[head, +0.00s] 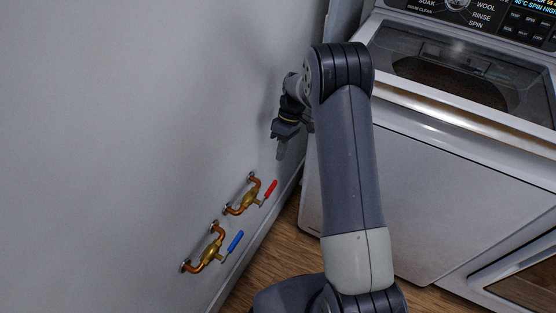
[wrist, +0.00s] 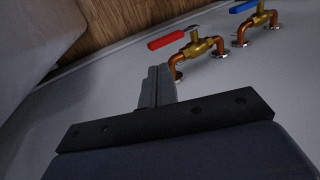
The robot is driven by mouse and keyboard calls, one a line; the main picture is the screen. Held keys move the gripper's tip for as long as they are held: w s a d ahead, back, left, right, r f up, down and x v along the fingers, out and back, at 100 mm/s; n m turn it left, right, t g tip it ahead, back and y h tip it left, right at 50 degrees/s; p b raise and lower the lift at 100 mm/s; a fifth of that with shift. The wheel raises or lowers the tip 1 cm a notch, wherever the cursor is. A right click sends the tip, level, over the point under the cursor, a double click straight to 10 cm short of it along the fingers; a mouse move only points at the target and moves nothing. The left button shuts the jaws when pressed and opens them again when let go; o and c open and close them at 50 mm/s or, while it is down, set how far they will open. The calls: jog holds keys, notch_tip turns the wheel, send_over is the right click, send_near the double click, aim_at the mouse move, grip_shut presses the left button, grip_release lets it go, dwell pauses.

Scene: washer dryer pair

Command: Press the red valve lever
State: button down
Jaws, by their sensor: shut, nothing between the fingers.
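The red valve lever (head: 270,189) sits on a brass valve (head: 249,197) with copper pipe, fixed to the grey wall. In the wrist view the red lever (wrist: 166,39) is just beyond my fingertips, to the left of its valve body (wrist: 199,46). My gripper (head: 280,150) is shut and empty, and in the head view it is above the red lever, near the wall. In the wrist view my gripper (wrist: 157,72) points toward the lever with a visible gap; I cannot tell the exact distance.
A second valve with a blue lever (head: 235,241) is on the wall, lower left of the red one; the blue lever (wrist: 243,7) also shows in the wrist view. A white washer (head: 440,180) stands to the right. Wood floor (head: 275,252) lies between wall and washer.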

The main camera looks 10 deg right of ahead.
jog(key=p+v, duration=0.1)
jog(key=v, duration=0.1)
jog(key=shift+r, duration=0.35)
